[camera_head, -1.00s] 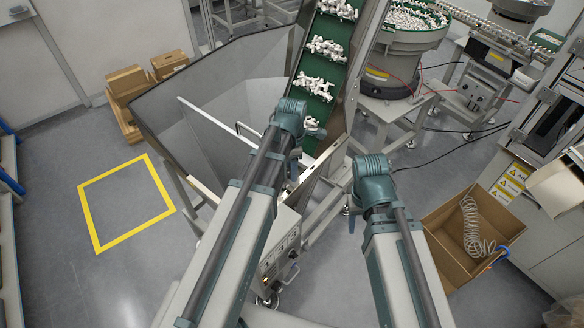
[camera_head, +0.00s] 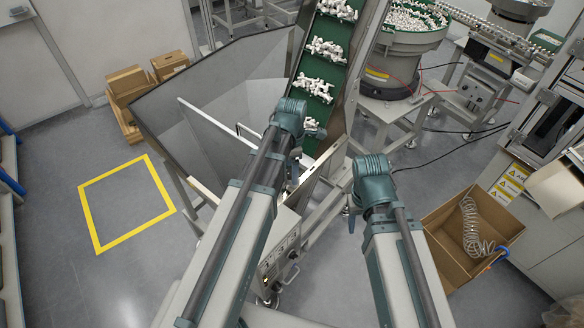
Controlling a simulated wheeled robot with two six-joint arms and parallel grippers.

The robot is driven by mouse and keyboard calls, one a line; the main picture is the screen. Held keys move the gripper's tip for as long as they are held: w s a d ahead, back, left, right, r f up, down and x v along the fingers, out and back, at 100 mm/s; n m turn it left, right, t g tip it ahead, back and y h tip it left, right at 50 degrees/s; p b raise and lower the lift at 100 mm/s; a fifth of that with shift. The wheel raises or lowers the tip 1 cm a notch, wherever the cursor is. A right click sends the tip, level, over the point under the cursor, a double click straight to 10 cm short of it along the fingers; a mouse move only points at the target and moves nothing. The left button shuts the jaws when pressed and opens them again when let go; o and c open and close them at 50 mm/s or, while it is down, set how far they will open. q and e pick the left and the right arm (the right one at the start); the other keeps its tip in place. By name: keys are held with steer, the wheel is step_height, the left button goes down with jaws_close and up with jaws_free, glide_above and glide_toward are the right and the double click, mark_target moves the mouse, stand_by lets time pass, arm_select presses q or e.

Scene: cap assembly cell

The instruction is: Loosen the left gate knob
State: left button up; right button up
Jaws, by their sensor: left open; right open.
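The steel hopper (camera_head: 215,100) stands in the middle left, with a thin pale bar across its mouth. The green conveyor (camera_head: 322,68) rises from its lower right side and carries white parts. My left gripper (camera_head: 294,172) is at the hopper's lower end beside the conveyor foot, mostly hidden by its own wrist; it is open. My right gripper (camera_head: 351,222) is open to the right of the conveyor frame, also largely hidden by its wrist. I cannot make out the left gate knob; the area around my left gripper is covered by the arm.
A control box (camera_head: 278,262) sits below the hopper, near my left arm. An open cardboard box (camera_head: 450,262) with a coiled hose is at the lower right. Cardboard boxes (camera_head: 128,88) stand at the left. The floor inside the yellow square (camera_head: 92,220) is clear.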

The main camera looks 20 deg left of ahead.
arm_select(q)
step_height(320, 180, up, 13)
steer(key=p, duration=1.2)
steer(key=shift+r+p, duration=0.15)
steer(key=shift+p, duration=0.25)
arm_select(e)
step_height(320, 180, up, 13)
steer(key=shift+r, duration=0.2)
steer(key=shift+f, duration=0.1)
